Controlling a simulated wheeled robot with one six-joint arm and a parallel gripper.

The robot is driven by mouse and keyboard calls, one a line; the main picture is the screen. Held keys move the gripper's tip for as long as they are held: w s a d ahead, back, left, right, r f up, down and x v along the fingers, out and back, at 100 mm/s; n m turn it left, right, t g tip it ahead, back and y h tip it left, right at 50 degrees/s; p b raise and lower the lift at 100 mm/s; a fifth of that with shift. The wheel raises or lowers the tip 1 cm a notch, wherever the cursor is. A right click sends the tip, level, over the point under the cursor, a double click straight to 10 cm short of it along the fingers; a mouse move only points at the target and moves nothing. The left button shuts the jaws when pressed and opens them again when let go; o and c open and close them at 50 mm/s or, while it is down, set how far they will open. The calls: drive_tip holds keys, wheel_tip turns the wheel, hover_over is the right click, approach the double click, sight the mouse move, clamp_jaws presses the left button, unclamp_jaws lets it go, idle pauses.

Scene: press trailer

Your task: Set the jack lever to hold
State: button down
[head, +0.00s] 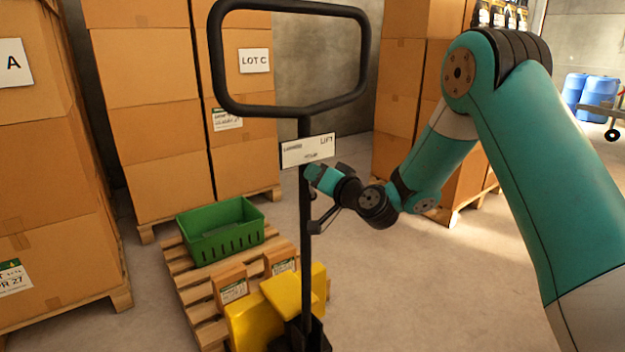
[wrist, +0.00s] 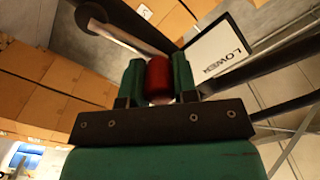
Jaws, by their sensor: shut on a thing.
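The pallet jack's black handle (head: 305,235) stands upright in the head view, with a wide loop on top. A white sign (head: 308,150) is fixed on it below the loop; "LIFT" reads at its right, the rest is too small. My gripper (head: 314,177) is at the handle just below the sign. In the wrist view my gripper (wrist: 160,82) is shut on a red knob (wrist: 158,72). A pale lever rod (wrist: 122,38) runs from a dark pivot to this knob. The sign (wrist: 218,50) beside it shows "LOWER". The knob is hidden in the head view.
The yellow jack body (head: 256,312) is at a wooden pallet (head: 190,285) bearing a green crate (head: 220,232) and small boxes. Tall carton stacks (head: 150,110) stand behind and at the left. Blue drums (head: 598,95) are far right. Open floor lies right of the jack.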

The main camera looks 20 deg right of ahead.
drive_tip(key=shift+w+d+m, duration=0.1)
drive_tip(key=shift+d+m, duration=0.35)
drive_tip(key=shift+m, duration=0.25)
drive_tip(key=c, duration=0.9)
unclamp_jaws()
